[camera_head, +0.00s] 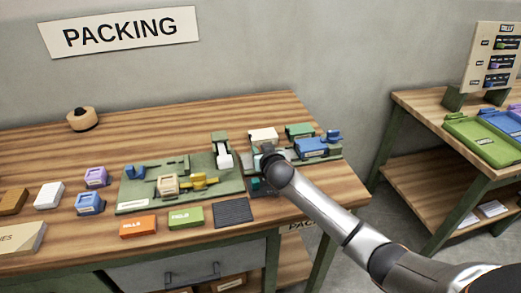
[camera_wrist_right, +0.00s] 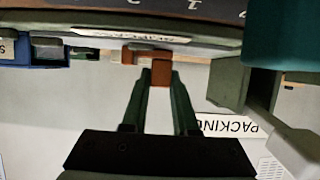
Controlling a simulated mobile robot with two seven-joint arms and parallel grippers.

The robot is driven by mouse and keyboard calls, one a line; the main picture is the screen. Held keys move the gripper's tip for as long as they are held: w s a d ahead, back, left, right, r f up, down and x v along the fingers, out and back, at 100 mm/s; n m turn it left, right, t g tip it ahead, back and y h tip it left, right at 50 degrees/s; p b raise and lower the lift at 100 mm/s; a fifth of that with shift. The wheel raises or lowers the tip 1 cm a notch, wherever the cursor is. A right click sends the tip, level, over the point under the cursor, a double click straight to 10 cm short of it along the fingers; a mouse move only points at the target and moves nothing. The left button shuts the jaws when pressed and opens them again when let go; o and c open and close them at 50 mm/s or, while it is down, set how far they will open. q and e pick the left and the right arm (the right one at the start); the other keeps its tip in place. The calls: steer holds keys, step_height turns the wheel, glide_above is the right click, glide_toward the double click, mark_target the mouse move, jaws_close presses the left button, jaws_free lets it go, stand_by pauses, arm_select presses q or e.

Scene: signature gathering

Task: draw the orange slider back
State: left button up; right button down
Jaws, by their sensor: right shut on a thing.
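The orange slider (camera_wrist_right: 160,75) shows in the right wrist view as a small orange block between my right fingertips. My right gripper (camera_wrist_right: 161,84) is shut on it, with one dark green finger on each side. In the head view my right gripper (camera_head: 266,160) is at the right-hand green fixture (camera_head: 256,168), and my wrist hides its fingers and the slider there. My left gripper is in neither view.
A larger green fixture (camera_head: 216,188) with yellow and tan parts stands to the left. An orange box (camera_head: 138,227), a green box (camera_head: 186,217) and a dark pad (camera_head: 233,212) lie along the front. The table's back left is mostly clear.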

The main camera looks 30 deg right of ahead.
mark_target(248, 162)
steer(key=shift+a, duration=0.1)
stand_by(0.5)
steer(key=shift+w+a+b, duration=0.2)
steer(key=shift+a, duration=0.75)
steer(key=shift+w+a+b, duration=0.15)
steer(key=shift+w+a, duration=0.05)
steer(key=shift+a, duration=0.7)
steer(key=c, duration=0.7)
jaws_free()
steer(key=shift+a, duration=0.15)
steer(key=shift+s, duration=0.1)
steer(key=v, duration=1.2)
steer(key=shift+s, duration=0.1)
